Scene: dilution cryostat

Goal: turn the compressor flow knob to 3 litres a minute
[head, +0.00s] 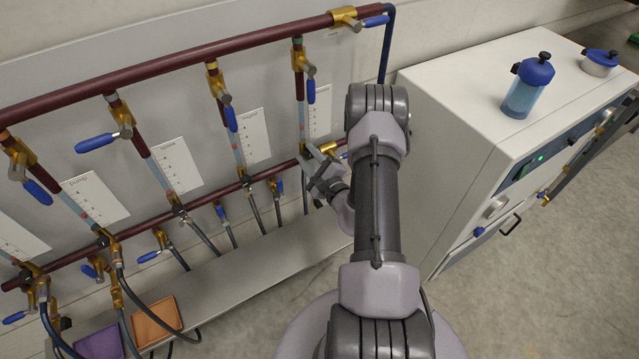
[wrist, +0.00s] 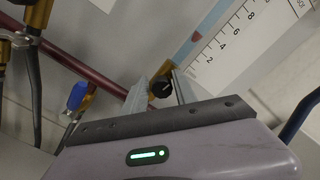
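A black knob (wrist: 162,87) with a pale line on its face sits at the bottom of a flow tube, between my fingers. My gripper (wrist: 160,90) has one finger on each side of the knob, close to it; whether they touch it is unclear. A white scale (wrist: 232,38) stands beside the tube, marked 2, 4, 6, 8. A reddish float (wrist: 197,37) in the tube is roughly level with a spot between 2 and 4. In the head view my gripper (head: 312,165) is at the rightmost flow tube, whose scale (head: 320,108) shows above; the knob is hidden there.
Dark red pipes (head: 180,70) with blue-handled valves (head: 97,142) run along the panel. One blue handle (wrist: 77,95) is left of my gripper. A white cabinet (head: 450,130) stands at right, with a blue-capped bottle (head: 522,98) on top. Floor in front is clear.

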